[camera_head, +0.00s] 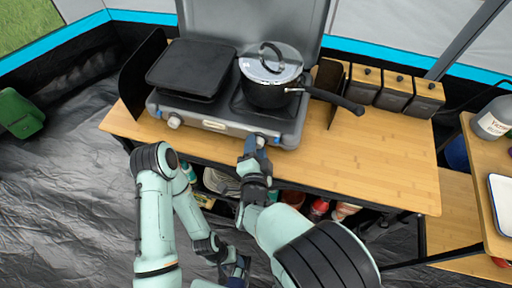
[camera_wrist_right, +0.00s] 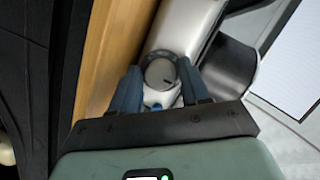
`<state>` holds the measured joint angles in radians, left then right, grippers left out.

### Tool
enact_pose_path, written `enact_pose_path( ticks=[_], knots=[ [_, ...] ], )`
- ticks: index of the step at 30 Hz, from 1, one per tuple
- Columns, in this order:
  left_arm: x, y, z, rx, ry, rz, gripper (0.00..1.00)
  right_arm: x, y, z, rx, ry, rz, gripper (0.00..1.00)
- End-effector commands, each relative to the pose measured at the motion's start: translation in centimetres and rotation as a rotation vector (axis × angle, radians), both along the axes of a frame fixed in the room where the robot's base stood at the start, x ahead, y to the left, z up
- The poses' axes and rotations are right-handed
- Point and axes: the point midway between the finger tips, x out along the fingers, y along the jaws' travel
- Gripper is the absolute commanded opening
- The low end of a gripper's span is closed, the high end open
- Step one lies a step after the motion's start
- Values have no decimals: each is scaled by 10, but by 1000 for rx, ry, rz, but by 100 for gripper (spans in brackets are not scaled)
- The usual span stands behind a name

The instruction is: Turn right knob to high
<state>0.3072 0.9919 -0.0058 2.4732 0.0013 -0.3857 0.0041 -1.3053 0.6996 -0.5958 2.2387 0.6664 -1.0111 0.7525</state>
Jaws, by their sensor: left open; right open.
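The camping stove (camera_head: 218,124) stands on the wooden table, with a left knob (camera_head: 175,121) on its front panel. The right knob (camera_wrist_right: 160,73) is a round grey dial with a dark mark toward its lower right in the right wrist view. My right gripper (camera_head: 257,143) is at the right end of the stove's front, and its open fingers (camera_wrist_right: 159,82) lie on either side of the right knob. Contact with the knob cannot be told. In the head view the gripper mostly hides this knob. My left gripper (camera_head: 238,268) is open and low, in front of the table, away from the stove.
A lidded pot (camera_head: 270,88) sits on the right burner, its handle (camera_head: 335,99) reaching right. A black griddle (camera_head: 191,69) covers the left burner. Wooden-lidded canisters (camera_head: 395,92) stand right of the stove. The tabletop (camera_head: 380,155) at right is clear. A shelf below holds several items.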

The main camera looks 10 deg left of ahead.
Motion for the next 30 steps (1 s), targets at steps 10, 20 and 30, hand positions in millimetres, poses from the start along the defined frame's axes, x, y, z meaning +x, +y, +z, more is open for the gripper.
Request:
enact_pose_path(
  ticks=[10, 20, 30],
  knots=[
    [0, 0, 0, 0, 0, 0, 61, 0, 0, 0, 0, 1, -1, 6],
    [3, 0, 9, 0, -3, 0, 61, 0, 0, 1, -74, 5, 0, 6],
    [13, 0, 38, 0, -16, 0, 61, 0, 1, 4, -339, 13, 0, 6]
  ],
)
